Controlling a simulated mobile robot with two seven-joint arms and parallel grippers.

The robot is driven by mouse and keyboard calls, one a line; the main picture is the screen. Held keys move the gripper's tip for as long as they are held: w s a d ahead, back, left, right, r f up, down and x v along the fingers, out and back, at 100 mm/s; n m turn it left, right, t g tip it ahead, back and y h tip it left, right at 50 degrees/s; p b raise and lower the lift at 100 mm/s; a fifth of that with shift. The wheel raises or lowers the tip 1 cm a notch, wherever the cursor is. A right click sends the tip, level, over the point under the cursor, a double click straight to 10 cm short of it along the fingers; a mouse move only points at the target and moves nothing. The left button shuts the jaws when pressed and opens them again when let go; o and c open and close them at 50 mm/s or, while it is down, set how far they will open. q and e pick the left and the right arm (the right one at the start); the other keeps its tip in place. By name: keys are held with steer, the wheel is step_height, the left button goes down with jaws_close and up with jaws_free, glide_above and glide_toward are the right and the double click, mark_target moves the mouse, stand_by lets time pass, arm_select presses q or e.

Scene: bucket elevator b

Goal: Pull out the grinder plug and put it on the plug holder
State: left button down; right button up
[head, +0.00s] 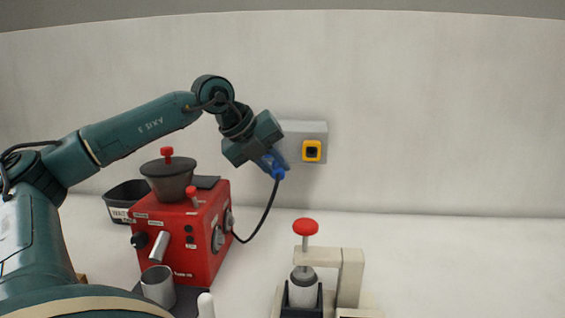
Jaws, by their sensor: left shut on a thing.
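My left gripper (266,157) is shut on the blue grinder plug (279,174), in front of the left part of a grey wall box (308,130). The plug's blue end and its black cable (266,211) show below the jaws; the cable hangs down to the red grinder (205,241). The gripper covers the left face of the box, so I cannot tell whether the plug sits in a socket. A yellow-framed outlet with a dark middle (312,151) is uncovered on the box's right side. I cannot make out a plug holder. My right gripper is out of view.
A metal cup (158,285) stands in front of the grinder, and a dark labelled bin (124,198) is behind it at left. A press with a red knob (305,227) stands at front centre. The white worktop (470,265) is clear at right.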

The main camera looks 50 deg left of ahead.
arm_select(q)
steer(key=w+d+t+h, duration=0.1)
steer(key=w+d+h, duration=0.1)
steer(key=d, duration=0.3)
steer(key=shift+w+d+r+m+t, duration=0.3)
steer(key=shift+w+m, duration=0.1)
steer(key=shift+w, duration=0.1)
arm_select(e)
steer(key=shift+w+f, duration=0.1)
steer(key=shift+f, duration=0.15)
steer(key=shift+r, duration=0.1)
